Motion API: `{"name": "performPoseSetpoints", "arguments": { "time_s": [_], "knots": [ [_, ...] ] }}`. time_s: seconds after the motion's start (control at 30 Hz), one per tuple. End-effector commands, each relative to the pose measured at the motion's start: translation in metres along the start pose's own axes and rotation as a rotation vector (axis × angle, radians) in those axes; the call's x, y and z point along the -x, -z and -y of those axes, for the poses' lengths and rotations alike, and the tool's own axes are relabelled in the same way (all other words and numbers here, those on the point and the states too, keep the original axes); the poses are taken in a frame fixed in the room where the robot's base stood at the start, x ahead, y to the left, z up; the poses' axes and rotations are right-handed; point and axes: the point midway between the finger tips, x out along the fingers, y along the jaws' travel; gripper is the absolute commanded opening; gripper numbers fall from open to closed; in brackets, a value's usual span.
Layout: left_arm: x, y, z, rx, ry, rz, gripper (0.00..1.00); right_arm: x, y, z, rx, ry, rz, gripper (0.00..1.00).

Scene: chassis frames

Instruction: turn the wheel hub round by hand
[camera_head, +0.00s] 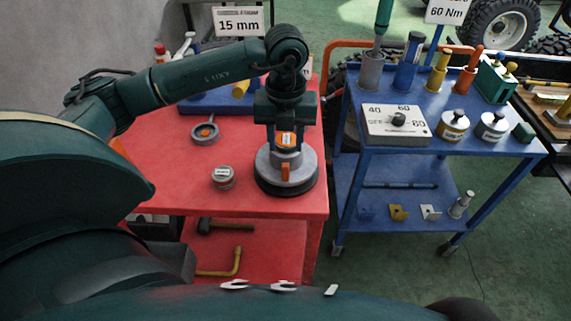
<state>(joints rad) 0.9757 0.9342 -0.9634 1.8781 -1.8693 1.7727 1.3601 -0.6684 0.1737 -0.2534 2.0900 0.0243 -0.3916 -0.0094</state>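The wheel hub (265,168) is a round grey piece on a dark round base, standing upright near the right edge of the red table. My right gripper is not in view.
The red table (160,170) also holds a small labelled tin (223,177), a grey ring (205,133) and a blue tray behind. A blue cart (350,150) with a dial box (396,122), tools and tins stands to the right, across a narrow gap. A hammer lies on the red lower shelf.

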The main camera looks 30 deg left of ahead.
Motion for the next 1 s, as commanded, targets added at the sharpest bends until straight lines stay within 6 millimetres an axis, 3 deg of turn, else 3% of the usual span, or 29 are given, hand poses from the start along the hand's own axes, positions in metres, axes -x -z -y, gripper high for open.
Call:
{"name": "performPoseSetpoints", "arguments": {
  "time_s": [0.2,0.4,0.83,1.0],
  "knots": [
    [-0.046,0.001,0.0,-0.001,-0.001,-0.004,0.38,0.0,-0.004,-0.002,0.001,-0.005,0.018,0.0],
    [-0.074,0.0,0.0,-0.001,0.001,-0.003,0.38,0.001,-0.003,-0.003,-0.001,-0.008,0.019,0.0],
    [-0.084,0.001,0.001,-0.003,0.002,-0.001,0.38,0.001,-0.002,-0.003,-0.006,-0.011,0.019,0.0],
    [-0.084,0.001,0.001,-0.003,0.002,-0.001,0.24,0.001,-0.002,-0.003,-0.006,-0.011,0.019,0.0]
  ]
}}
